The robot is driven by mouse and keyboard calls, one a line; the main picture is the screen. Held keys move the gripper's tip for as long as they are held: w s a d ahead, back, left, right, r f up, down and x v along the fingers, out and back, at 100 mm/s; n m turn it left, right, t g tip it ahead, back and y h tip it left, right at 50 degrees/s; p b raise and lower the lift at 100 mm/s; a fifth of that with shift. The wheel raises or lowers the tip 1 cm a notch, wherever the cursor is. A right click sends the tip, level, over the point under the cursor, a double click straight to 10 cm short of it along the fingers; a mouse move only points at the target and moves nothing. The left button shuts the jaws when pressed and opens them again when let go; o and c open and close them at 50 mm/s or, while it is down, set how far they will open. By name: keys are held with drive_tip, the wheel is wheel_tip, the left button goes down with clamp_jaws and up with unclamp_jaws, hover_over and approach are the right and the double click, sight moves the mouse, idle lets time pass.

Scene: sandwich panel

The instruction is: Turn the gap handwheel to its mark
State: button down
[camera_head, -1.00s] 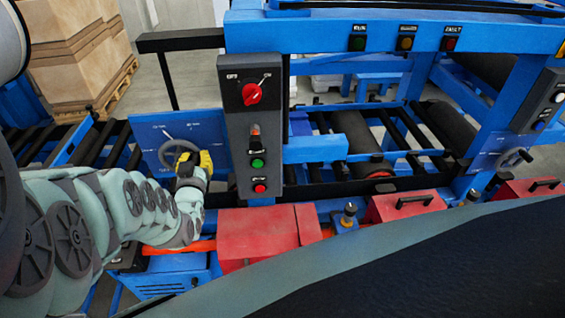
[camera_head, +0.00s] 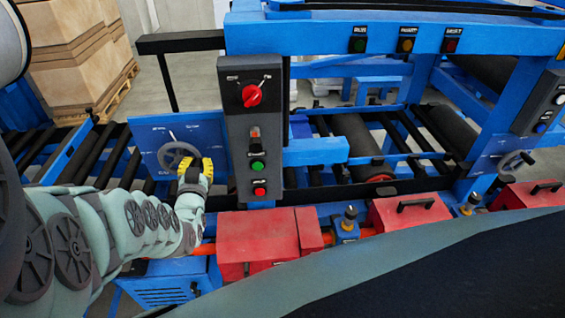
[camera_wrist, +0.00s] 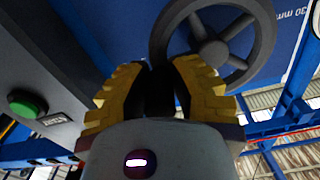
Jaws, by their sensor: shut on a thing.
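The gap handwheel (camera_head: 178,157) is a grey spoked wheel on a blue plate (camera_head: 150,146), left of the grey control panel. My gripper (camera_head: 195,168), with yellow and black fingers, is at the wheel's lower right side. In the wrist view the wheel (camera_wrist: 213,48) shows its hub and spokes, and my gripper (camera_wrist: 160,80) is shut at its rim, on a dark part between the fingers that seems to be the wheel's handle. The handle itself is mostly hidden. White marks on the plate are too small to read in the head view; "30 mm" shows in the wrist view.
The control panel (camera_head: 254,130) with a red rotary switch (camera_head: 251,96) and green and red buttons stands just right of my gripper. Red boxes (camera_head: 258,240) lie below. Another handwheel (camera_head: 515,162) is at far right. Rollers run behind.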

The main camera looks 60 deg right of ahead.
drive_tip(key=shift+w+a+f+m, duration=0.1)
drive_tip(key=shift+a+f+m, duration=0.1)
drive_tip(key=shift+m, duration=0.1)
drive_tip(key=shift+d+f, duration=0.1)
drive_tip(key=shift+d, duration=0.1)
drive_tip(key=shift+a+f+m+b, duration=0.1)
drive_tip(key=shift+f+m+b, duration=0.4)
drive_tip(key=shift+m+b, duration=0.5)
drive_tip(key=w+a+f+m+b, duration=0.3)
drive_tip(key=w+m+b, duration=0.1)
drive_tip(key=m+b, duration=1.2)
drive_tip(key=shift+w+a+f+m, duration=0.2)
drive_tip(key=shift+a+m, duration=0.15)
drive_tip(key=shift+m, duration=0.35)
drive_tip(key=shift+w+r, duration=0.1)
drive_tip(key=shift+r, duration=0.05)
